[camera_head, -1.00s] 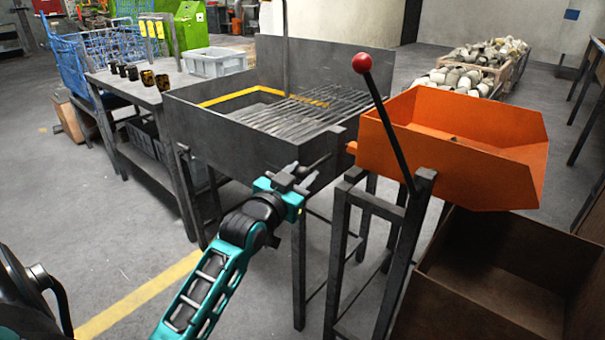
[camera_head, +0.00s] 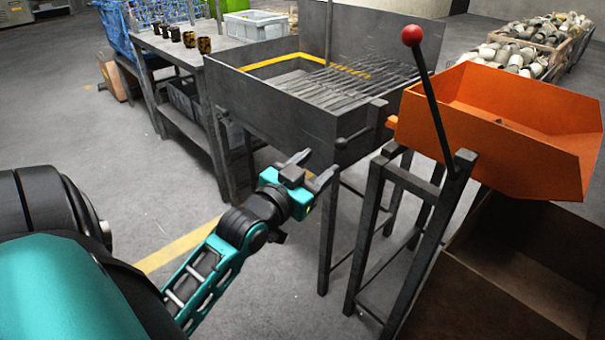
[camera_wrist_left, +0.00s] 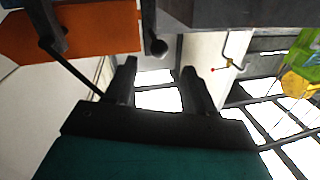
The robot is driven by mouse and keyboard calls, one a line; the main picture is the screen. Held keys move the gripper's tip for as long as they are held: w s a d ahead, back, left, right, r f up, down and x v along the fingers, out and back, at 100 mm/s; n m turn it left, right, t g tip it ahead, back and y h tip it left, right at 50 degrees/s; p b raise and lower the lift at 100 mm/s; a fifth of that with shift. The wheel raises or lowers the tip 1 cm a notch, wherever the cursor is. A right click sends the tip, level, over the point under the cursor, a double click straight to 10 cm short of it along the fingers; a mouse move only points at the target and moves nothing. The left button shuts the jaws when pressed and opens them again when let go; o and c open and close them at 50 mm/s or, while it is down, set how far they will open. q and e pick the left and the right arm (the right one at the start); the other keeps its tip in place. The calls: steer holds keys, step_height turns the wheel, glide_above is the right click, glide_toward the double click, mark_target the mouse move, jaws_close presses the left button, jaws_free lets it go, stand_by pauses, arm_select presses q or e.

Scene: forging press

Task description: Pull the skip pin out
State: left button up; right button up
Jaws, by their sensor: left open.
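The orange skip (camera_head: 490,140) sits on a dark frame at the right. My right gripper is not in view.
A black lever with a red ball (camera_head: 411,35) rises in front of the skip. The grey bench (camera_head: 300,110) with a slatted top stands behind my gripper. A brown open box (camera_head: 500,270) is below the skip. The floor left of my arm is clear.

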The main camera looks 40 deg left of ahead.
arm_select(q)
steer(key=shift+s+d, duration=0.15)
steer(key=shift+s, duration=0.9)
steer(key=shift+s+d, duration=0.1)
steer(key=shift+s, duration=0.95)
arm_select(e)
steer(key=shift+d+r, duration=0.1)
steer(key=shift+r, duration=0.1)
arm_select(q)
steer(key=s+d+f+m+g+h+p, duration=0.1)
steer(key=s+d+f+g+h+p, duration=0.1)
steer(key=d, duration=0.6)
steer(key=s+d+f+g+h+p, duration=0.2)
steer(key=s+d+f+g+p, duration=0.3)
steer(key=d+f+p, duration=0.3)
step_height(320, 180, down, 3)
steer(key=shift+s+r+m+p, duration=0.15)
steer(key=shift+s+m+p, duration=0.35)
steer(key=shift+s, duration=0.4)
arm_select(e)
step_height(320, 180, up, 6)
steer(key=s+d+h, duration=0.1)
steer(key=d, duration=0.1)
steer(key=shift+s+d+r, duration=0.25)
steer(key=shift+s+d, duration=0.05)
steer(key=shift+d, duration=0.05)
